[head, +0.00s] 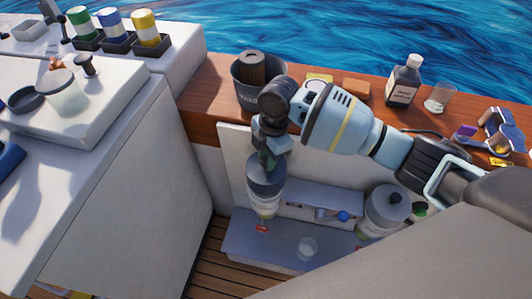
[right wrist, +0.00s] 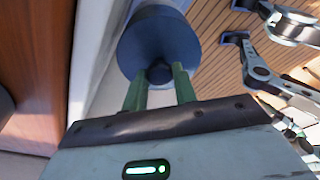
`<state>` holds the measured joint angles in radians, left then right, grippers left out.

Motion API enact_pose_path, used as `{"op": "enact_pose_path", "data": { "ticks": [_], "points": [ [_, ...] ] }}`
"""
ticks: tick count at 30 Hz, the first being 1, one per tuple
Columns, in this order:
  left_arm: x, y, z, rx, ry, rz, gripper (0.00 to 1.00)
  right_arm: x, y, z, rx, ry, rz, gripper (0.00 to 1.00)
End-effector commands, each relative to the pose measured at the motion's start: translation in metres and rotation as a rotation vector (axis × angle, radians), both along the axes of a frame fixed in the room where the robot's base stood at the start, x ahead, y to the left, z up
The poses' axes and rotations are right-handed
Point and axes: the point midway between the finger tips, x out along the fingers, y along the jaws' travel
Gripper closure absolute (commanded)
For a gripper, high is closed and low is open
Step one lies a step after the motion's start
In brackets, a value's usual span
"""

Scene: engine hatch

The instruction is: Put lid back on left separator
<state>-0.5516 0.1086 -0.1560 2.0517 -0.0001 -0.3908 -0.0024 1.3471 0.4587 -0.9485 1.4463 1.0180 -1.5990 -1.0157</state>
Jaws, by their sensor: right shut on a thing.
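My right gripper (head: 268,158) points down into the open hatch, shut on the dark knob of a blue-grey round lid (head: 266,177). In the right wrist view the green fingers of this gripper (right wrist: 160,88) stand on both sides of the knob, with the lid's disc (right wrist: 158,42) beyond. The left separator (head: 264,206), with a pale clear bowl, shows directly below the lid; I cannot tell whether they touch. The right separator (head: 384,217) stands to the right with a grey top and dark knob. My left gripper is not in view.
A clear cup (head: 307,248) stands on the hatch's grey shelf (head: 270,250). A blue-knobbed valve (head: 342,216) sits between the separators.

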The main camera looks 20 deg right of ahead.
Motion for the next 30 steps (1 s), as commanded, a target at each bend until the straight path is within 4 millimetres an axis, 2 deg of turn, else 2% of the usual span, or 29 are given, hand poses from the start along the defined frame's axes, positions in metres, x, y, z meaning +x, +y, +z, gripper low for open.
{"op": "enact_pose_path", "data": {
  "ticks": [16, 30],
  "points": [
    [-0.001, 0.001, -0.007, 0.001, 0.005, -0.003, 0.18, 0.0, 0.001, -0.035, 0.001, 0.0, 0.001, 1.0],
    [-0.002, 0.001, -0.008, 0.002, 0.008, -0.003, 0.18, 0.0, 0.001, -0.039, 0.001, -0.001, 0.001, 1.0]
  ]
}}
